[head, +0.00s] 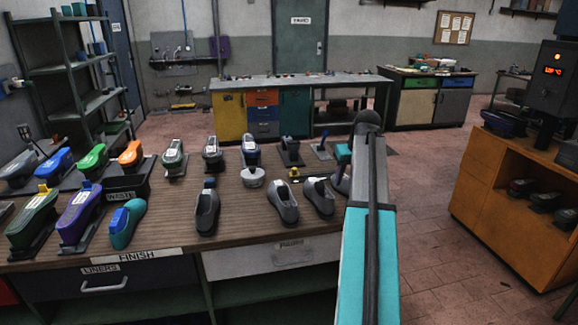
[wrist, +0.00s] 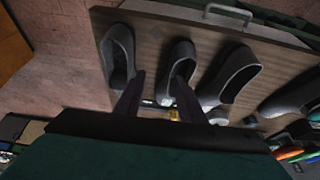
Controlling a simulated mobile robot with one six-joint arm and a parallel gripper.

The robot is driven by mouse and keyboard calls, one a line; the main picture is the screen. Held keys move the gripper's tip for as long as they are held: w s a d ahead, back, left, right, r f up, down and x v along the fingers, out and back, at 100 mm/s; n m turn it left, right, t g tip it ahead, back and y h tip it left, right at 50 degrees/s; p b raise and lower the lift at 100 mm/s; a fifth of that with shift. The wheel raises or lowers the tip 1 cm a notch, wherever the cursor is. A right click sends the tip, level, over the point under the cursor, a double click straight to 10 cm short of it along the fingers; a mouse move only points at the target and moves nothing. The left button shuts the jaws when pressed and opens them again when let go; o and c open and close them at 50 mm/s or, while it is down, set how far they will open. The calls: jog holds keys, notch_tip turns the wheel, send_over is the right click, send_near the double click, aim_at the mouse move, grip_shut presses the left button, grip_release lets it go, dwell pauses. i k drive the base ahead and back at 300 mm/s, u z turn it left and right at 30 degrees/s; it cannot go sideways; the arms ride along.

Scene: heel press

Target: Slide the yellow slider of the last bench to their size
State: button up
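A small yellow piece (head: 294,173), which looks like the yellow slider, sits on the wooden bench (head: 165,200) behind the grey shoes. A yellow piece also shows in the wrist view (wrist: 173,115), low between the bases of my fingers. Its scale or size marks are too small to read. My gripper (wrist: 160,76) is open, its two dark fingers apart, with nothing seen held. A grey shoe (wrist: 181,52) lies beyond the fingertips; I cannot tell if they touch. In the head view my teal arm hides part of the bench's right end, and the fingers cannot be made out.
Grey shoes (head: 282,205) stand along the bench front. Coloured shoes on stands (head: 80,212) fill the left, with more lasts (head: 212,154) behind. A round white-grey piece (head: 253,177) stands near the yellow piece.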

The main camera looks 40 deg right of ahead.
aim_at(295, 175)
jog(key=i, duration=1)
